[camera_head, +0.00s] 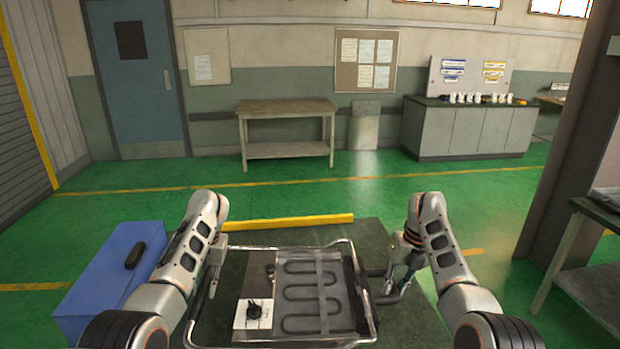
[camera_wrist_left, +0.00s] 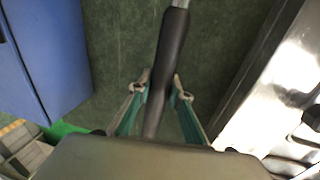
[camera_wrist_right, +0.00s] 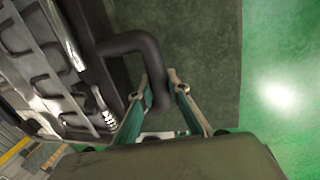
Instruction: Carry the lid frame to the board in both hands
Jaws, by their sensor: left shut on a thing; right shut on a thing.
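The lid frame (camera_head: 283,248) is a bright metal wire frame with a dark handle on each side, low in the middle of the head view. Inside its outline lies a metal panel with a dark looping heating element (camera_head: 312,296) and a white plate with a black knob (camera_head: 254,310). My left gripper (camera_head: 211,265) is shut on the left dark handle, which runs between its fingers in the left wrist view (camera_wrist_left: 162,45). My right gripper (camera_head: 400,272) is shut on the right handle, whose bent bar shows in the right wrist view (camera_wrist_right: 135,43). I cannot tell which surface is the board.
A dark green surface (camera_head: 411,325) lies below. A blue box (camera_head: 100,290) with a black handle stands close to my left arm. A yellow bar (camera_head: 285,222) lies beyond the frame. A wooden table (camera_head: 287,107) and grey cabinets (camera_head: 470,131) stand far back across open green floor.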

